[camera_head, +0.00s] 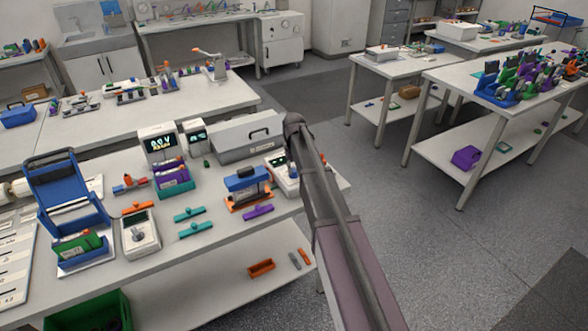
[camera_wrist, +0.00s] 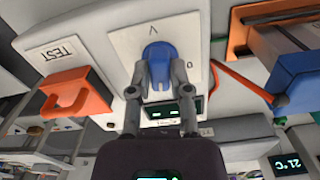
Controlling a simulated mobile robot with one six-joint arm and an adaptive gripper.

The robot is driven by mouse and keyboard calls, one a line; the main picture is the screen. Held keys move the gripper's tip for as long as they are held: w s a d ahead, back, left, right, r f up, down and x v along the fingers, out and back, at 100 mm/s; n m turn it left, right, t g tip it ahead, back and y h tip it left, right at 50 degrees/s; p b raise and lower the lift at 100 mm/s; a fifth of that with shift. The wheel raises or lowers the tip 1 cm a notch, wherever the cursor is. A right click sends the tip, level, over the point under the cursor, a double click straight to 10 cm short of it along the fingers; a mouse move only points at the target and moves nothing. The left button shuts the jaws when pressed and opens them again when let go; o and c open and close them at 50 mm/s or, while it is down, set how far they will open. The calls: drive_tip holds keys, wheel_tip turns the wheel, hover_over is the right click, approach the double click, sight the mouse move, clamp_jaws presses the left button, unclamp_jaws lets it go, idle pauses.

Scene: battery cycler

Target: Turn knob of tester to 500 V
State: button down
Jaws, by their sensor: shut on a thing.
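The tester (camera_wrist: 118,45) shows close up in the wrist view, its pale panel upside down in the picture. A blue knob (camera_wrist: 157,52) sits on a white dial plate with a "V" mark. My gripper (camera_wrist: 160,72) is shut on the knob, one finger on each side. An orange handle-like part (camera_wrist: 78,95) sits beside the "TEST" label. A small dark display (camera_wrist: 171,113) with green marks lies partly behind my fingers. In the head view the tester (camera_head: 279,162) is mostly hidden by my arm, and my gripper is hidden there. The knob's voltage setting cannot be read.
An orange cable (camera_wrist: 242,85) runs beside the knob. A blue and orange unit (camera_head: 247,188) stands to the tester's left on the bench (camera_head: 225,235). A grey case (camera_head: 237,140) stands behind. Open floor (camera_head: 420,250) lies to the right.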

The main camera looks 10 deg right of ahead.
drive_tip(key=m, duration=0.5)
drive_tip(key=shift+s+a+m, duration=0.1)
drive_tip(key=shift+m, duration=0.2)
drive_tip(key=shift+a+m, duration=0.1)
drive_tip(key=shift+m, duration=2.1)
drive_tip(key=c, duration=0.6)
unclamp_jaws()
drive_tip(key=shift+o, duration=0.2)
